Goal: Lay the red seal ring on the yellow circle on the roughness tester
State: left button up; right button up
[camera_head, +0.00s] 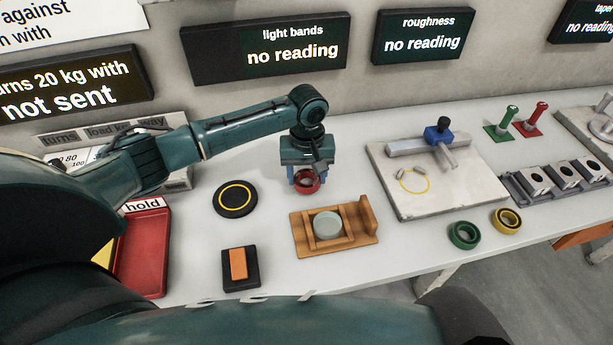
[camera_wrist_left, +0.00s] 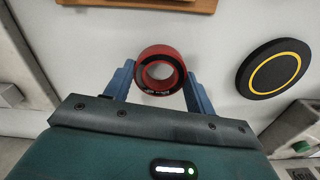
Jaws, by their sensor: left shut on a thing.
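The red seal ring (camera_head: 307,182) is between the blue fingers of my left gripper (camera_head: 306,183), above the table. In the left wrist view the ring (camera_wrist_left: 160,70) sits between the two fingertips (camera_wrist_left: 160,76), its hole facing the camera. The roughness tester (camera_head: 432,193) is a pale plate to the right of the gripper, with a blue-topped probe (camera_head: 438,134) on a bar. The yellow circle (camera_head: 414,180) is drawn on its left part, with small grey pieces at its upper left edge. My right gripper is not in view.
A black disc with a yellow ring (camera_head: 235,199) and a wooden holder (camera_head: 366,243) with a grey-green disc stand nearby. A green ring (camera_head: 464,235) and a yellow ring (camera_head: 507,221) lie in front of the tester. A red tray (camera_head: 153,250) is at the left.

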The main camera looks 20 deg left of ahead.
pick_arm(q)
jog(key=shift+f, duration=0.7)
jog(key=o, duration=1)
jog(key=shift+f, duration=0.1)
